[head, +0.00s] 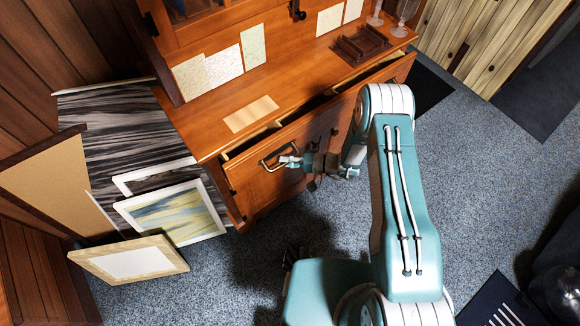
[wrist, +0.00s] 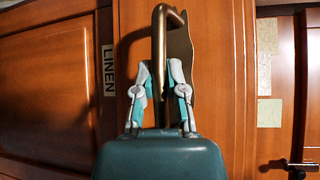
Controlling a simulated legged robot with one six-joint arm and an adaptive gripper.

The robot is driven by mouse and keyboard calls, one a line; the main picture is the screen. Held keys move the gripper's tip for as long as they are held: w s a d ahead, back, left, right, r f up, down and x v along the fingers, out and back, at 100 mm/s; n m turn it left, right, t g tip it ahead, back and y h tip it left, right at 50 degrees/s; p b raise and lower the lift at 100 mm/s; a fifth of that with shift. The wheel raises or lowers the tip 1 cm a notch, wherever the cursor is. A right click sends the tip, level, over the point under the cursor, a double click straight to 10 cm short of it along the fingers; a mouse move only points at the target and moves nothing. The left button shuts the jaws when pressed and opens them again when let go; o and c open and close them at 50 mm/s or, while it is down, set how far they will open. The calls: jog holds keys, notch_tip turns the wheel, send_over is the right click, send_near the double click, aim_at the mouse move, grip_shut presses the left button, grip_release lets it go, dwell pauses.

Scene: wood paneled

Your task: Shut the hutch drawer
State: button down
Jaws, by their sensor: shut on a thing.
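The wooden hutch (head: 222,120) stands against the wall. Its drawer (head: 243,183) is pulled part way out, with a dark gap showing behind its front edge. The drawer has a metal bar handle (head: 268,164), which also shows in the wrist view (wrist: 158,30). My gripper (head: 289,160) is at the drawer front, and its two fingers (wrist: 160,75) are shut on the handle, one on each side of the bar. A "LINEN" label (wrist: 109,70) is on the wood beside the handle. My wrist and arm hide part of the drawer front.
Framed pictures (head: 172,212) lean at the hutch's left side. A dark wooden tray (head: 361,45), glassware (head: 402,15) and paper sheets (head: 250,114) are on the hutch top. Grey carpet (head: 480,160) is open to the right. A dark mat (head: 500,302) lies at lower right.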

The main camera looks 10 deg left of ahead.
aim_at(278, 153)
jog(key=shift+w+a+f, duration=0.1)
jog(key=shift+w+a, duration=0.6)
jog(key=shift+a, duration=0.15)
jog(key=shift+w+a+f, duration=0.1)
jog(key=shift+w+a, duration=0.55)
jog(key=shift+a, duration=0.2)
jog(key=c, duration=0.7)
grip_release()
jog(key=shift+c, duration=0.2)
jog(key=shift+o, duration=0.3)
jog(key=shift+a, duration=0.1)
jog(key=shift+w+r, duration=0.1)
jog(key=d, duration=0.4)
jog(key=d+r, duration=0.1)
jog(key=d, duration=0.3)
jog(key=w+d, duration=0.1)
jog(key=d, duration=0.3)
jog(key=shift+r, duration=0.25)
jog(key=shift+a, duration=0.1)
